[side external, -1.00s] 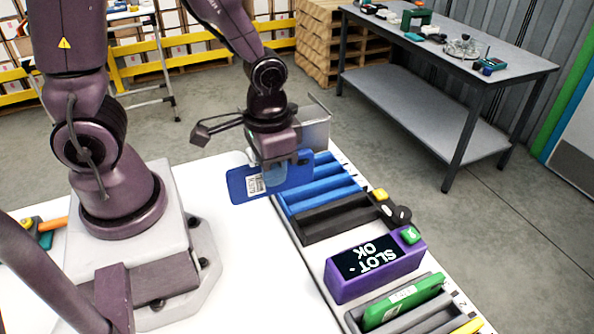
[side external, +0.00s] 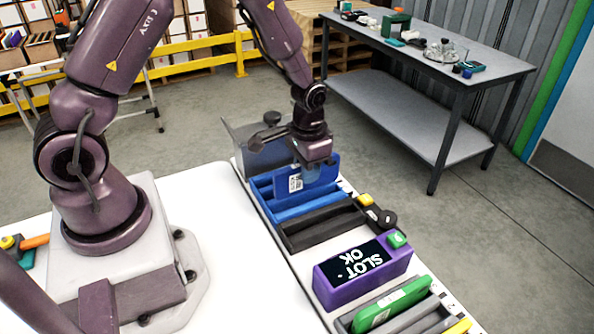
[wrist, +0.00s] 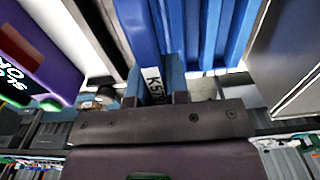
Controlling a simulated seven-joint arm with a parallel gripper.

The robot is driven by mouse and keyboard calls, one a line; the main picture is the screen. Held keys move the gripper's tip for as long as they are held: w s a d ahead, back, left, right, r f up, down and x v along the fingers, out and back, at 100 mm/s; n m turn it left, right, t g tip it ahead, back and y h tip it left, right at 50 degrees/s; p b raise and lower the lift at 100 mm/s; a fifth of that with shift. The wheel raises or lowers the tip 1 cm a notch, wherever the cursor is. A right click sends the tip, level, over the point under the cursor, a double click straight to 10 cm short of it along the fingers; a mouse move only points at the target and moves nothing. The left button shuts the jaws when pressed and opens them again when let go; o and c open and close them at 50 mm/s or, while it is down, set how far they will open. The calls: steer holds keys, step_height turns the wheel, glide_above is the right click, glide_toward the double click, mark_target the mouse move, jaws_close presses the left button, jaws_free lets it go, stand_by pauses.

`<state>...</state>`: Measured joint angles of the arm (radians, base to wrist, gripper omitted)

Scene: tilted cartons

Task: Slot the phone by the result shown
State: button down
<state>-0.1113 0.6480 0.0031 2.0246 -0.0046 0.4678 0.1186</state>
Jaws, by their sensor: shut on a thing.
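A blue phone (side external: 292,183) with a white label is held upright by my gripper (side external: 318,163), shut on its upper part. The phone stands at the blue slotted rack (side external: 290,211); I cannot tell whether its lower edge is inside a slot. In the wrist view the phone (wrist: 133,25) hangs from my gripper (wrist: 155,98), with the blue rack (wrist: 205,25) beyond. A purple box (side external: 345,290) has a dark screen reading "SLOT-OK" and a green button (side external: 397,239) on top.
A black rack (side external: 322,228) lies between the blue rack and the purple box. A green phone (side external: 395,302) leans in a grey rack in front. A grey metal panel (side external: 262,148) stands behind the blue rack. Yellow and black knobs (side external: 382,216) sit at the black rack's right end.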

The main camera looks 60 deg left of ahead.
steer(key=shift+f, duration=2.3)
steer(key=shift+f, duration=0.3)
steer(key=c, duration=1)
jaws_free()
steer(key=shift+r, duration=0.1)
step_height(320, 180, up, 13)
steer(key=shift+f, duration=0.1)
step_height(320, 180, up, 7)
glide_above(307, 189)
steer(key=shift+w+a, duration=0.15)
steer(key=shift+a, duration=0.2)
